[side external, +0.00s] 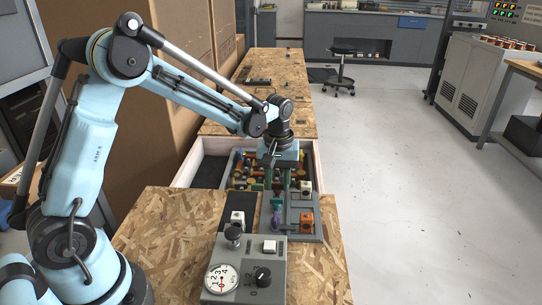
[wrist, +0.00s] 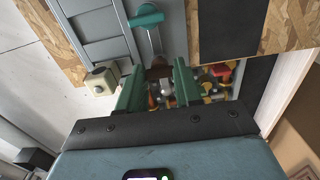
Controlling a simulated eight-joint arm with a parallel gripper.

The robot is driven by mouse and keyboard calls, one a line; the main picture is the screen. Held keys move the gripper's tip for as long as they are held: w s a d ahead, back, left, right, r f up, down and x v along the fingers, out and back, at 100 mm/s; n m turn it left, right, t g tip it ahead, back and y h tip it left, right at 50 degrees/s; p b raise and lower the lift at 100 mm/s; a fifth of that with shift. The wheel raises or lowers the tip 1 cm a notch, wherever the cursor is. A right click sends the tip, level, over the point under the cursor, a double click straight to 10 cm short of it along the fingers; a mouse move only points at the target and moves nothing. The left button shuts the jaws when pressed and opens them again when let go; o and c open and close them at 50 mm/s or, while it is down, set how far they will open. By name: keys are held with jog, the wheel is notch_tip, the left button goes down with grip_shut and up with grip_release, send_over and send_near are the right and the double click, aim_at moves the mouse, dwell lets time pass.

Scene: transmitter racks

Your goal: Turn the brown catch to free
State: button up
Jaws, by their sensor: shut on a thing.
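The brown catch (wrist: 158,70) shows in the wrist view between the tips of my two green fingers, beside the grey panel (wrist: 105,37). My gripper (wrist: 159,76) is shut on it; the fingers hide its sides, and I cannot tell its exact angle. In the side view my gripper (side external: 279,178) points down over the rack in the open drawer, and the catch is too small to make out clearly there. A teal handle (wrist: 146,18) on a pale metal lever lies just beyond the catch in the wrist view.
Several coloured parts crowd the drawer beneath my gripper. A grey box with a dial (side external: 222,278) stands in front on the chipboard (side external: 160,228).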

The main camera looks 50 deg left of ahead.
aim_at(278, 184)
dwell(0.3)
jog(key=o, duration=1)
jog(key=shift+o, duration=0.2)
jog(key=shift+r, duration=0.1)
notch_tip(278, 184, up, 12)
jog(key=s+d+f+m+t, duration=0.1)
jog(key=s+d+m+t, duration=0.2)
jog(key=s+m+t, duration=0.4)
jog(key=s+m, duration=0.1)
jog(key=s, duration=0.6)
jog(key=shift+s+f+m, duration=0.2)
jog(key=shift+s+m, duration=0.15)
jog(key=shift+m, duration=0.05)
